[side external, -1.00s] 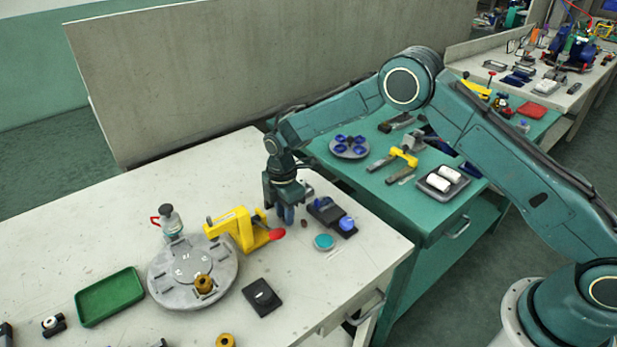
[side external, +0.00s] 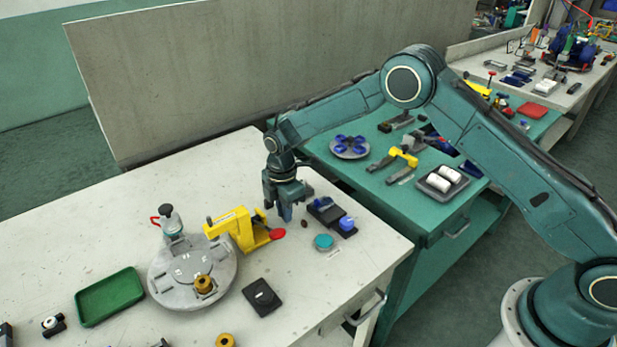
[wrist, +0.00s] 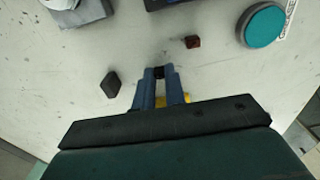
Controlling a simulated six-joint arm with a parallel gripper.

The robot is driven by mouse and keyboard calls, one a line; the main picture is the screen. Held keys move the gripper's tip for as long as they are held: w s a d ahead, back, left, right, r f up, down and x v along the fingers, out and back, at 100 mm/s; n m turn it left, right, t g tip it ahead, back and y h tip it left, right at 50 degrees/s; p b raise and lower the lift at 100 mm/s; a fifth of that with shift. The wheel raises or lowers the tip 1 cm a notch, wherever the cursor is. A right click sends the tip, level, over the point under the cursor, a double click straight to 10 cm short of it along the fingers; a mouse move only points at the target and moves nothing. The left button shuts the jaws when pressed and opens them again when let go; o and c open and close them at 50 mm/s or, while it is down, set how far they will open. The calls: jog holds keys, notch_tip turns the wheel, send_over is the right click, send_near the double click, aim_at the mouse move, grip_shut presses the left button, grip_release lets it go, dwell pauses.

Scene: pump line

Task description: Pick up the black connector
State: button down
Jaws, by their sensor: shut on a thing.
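My gripper (wrist: 159,78) has its two blue fingers close together on a small black piece, which I take to be the black connector (wrist: 159,72). Only its end shows between the fingertips in the wrist view. In the side external view my gripper (side external: 286,214) points down at the pale bench, right of the yellow clamp-like fixture (side external: 238,228). The connector cannot be made out there, and I cannot tell whether it touches the bench. A separate dark block (wrist: 111,85) lies left of the fingers in the wrist view.
A small reddish-brown block (wrist: 193,41) and a teal disc (wrist: 263,25) lie near my gripper. A dark tray with blue parts (side external: 323,215) stands to its right. The grey round plate (side external: 165,292) and green tray (side external: 109,296) are left. The bench's front right is mostly clear.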

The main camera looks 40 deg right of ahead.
jog(key=shift+r, duration=0.5)
dwell(0.5)
jog(key=shift+r, duration=2.1)
